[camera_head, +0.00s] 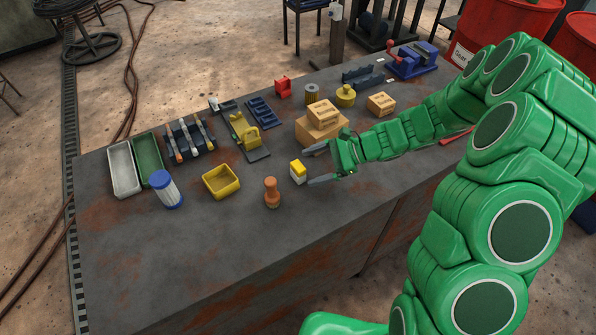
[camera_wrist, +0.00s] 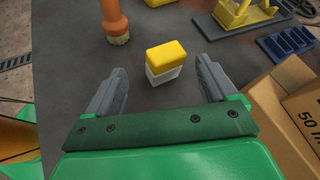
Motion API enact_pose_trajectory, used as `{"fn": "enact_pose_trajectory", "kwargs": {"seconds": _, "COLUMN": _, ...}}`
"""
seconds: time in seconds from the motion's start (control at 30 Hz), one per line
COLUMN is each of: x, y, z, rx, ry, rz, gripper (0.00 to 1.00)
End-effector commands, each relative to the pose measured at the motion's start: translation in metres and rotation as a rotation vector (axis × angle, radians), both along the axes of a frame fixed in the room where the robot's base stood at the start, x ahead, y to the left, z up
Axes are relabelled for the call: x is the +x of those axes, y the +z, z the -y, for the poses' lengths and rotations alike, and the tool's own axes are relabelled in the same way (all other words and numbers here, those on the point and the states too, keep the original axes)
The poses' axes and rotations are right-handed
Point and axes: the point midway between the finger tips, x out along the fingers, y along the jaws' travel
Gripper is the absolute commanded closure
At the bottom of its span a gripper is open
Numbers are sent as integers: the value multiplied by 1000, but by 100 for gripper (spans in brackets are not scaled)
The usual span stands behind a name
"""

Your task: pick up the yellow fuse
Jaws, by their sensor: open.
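The yellow fuse (camera_head: 298,172) is a small block with a yellow top and a white lower part. It stands on the dark workbench (camera_head: 240,230), near the middle. My gripper (camera_head: 314,165) is open and empty, just right of the fuse in the head view. In the wrist view the fuse (camera_wrist: 166,62) lies ahead of and between the two grey fingers of my gripper (camera_wrist: 162,85), touching neither as far as I can see.
An orange wooden-handled tool (camera_head: 272,193) stands left of the fuse, and a yellow bin (camera_head: 221,181) is further left. Cardboard boxes (camera_head: 318,128) sit close behind my gripper. The bench front is clear.

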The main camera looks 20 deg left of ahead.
Motion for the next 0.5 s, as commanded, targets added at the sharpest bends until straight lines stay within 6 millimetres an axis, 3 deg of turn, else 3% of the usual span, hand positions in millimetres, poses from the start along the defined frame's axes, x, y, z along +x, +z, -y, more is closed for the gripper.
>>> {"fn": "enact_pose_trajectory", "kwargs": {"seconds": 0.5, "x": -9, "y": -13, "z": -46, "rx": 0, "ry": 4, "rz": 0, "gripper": 14}}
